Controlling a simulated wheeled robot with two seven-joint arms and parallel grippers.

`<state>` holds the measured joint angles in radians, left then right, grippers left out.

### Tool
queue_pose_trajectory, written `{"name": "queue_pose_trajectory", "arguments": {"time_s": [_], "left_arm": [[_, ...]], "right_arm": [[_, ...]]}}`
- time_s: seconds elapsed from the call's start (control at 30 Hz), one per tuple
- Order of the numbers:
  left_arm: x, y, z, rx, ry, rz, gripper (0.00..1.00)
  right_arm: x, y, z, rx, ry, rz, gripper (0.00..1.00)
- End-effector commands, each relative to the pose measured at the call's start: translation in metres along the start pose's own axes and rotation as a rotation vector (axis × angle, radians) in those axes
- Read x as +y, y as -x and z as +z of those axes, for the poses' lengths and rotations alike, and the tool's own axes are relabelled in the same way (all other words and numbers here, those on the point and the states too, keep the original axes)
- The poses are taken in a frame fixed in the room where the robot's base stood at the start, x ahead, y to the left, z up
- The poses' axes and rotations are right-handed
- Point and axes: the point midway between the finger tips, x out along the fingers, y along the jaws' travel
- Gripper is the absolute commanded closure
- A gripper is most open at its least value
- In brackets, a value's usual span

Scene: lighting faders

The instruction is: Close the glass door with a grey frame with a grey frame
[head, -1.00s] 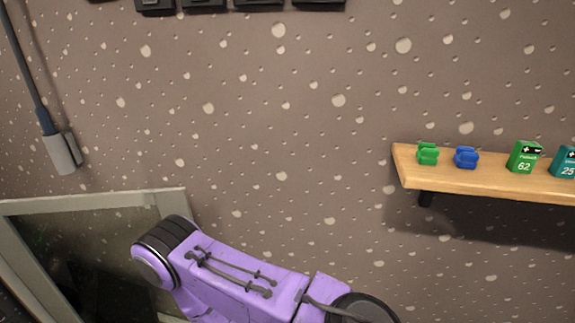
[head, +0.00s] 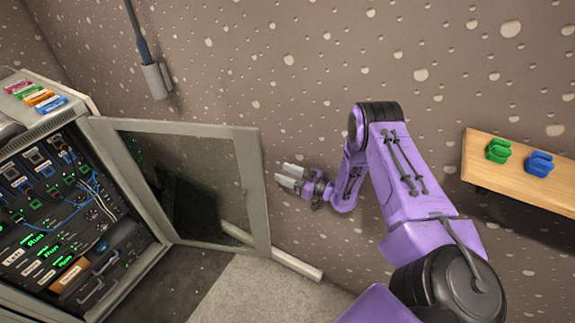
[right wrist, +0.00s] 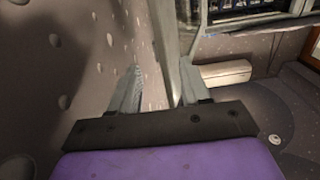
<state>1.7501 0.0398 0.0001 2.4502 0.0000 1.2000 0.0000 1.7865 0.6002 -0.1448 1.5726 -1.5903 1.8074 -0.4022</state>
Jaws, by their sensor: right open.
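The glass door with a grey frame (head: 252,185) stands open, swung out to the right from the equipment rack. Its dark glass (head: 190,180) is see-through in part. My right gripper (head: 285,178) is open and empty, just to the right of the door's free edge in the head view. In the right wrist view, the grey door frame (right wrist: 168,38) appears edge-on beyond and between the two fingers (right wrist: 160,82). I cannot tell whether a finger touches it. My left gripper is not in view.
The rack (head: 45,215) with cables and green lights stands at the left, with coloured blocks (head: 36,97) on top. A speckled wall is behind my right arm. A wooden shelf (head: 520,190) with green and blue items is at the right.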

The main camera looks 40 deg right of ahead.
Motion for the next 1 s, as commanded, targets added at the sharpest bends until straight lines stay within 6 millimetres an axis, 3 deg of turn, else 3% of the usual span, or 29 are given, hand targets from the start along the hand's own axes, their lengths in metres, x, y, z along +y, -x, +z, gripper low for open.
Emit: {"name": "queue_pose_trajectory", "arguments": {"time_s": [0.7, 1.0], "left_arm": [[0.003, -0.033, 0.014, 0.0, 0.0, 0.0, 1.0], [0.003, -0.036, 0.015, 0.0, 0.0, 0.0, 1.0]], "right_arm": [[-0.002, -0.088, 0.003, 0.002, 0.005, -0.01, 0.53], [-0.002, -0.1, 0.0, 0.001, 0.003, -0.008, 0.53]]}}
